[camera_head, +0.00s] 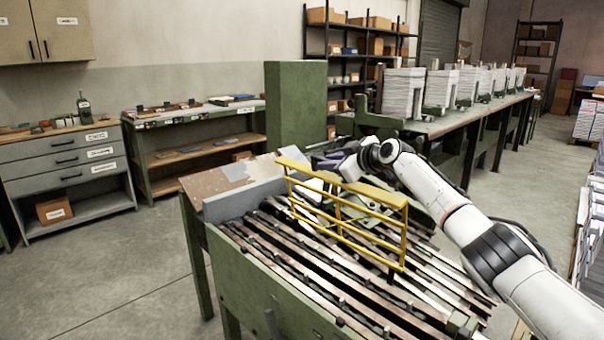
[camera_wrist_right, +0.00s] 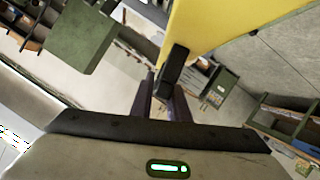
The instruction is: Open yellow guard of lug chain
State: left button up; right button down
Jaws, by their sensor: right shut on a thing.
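The yellow guard (camera_head: 340,204) is a railed frame standing roughly upright above the lug chain (camera_head: 290,254), a bed of long metal bars with dark lugs. The exact contact point is hard to see. My left gripper is not in view.
The green machine frame (camera_head: 262,278) surrounds the chain. A tall green cabinet (camera_head: 295,105) stands behind it. A long table with white paper stacks (camera_head: 404,92) runs to the back right. Grey drawers (camera_head: 70,160) stand at the left. The floor (camera_head: 125,250) at left is clear.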

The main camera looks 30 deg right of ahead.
jog(key=shift+w+d, duration=0.1)
jog(key=shift+d, duration=0.35)
jog(key=c, duration=1.8)
grip_release()
jog(key=shift+o, duration=0.2)
jog(key=shift+a, duration=0.1)
jog(key=b+v, duration=0.1)
jog(key=v, duration=0.8)
jog(key=shift+s+r, duration=0.3)
jog(key=shift+s, duration=0.35)
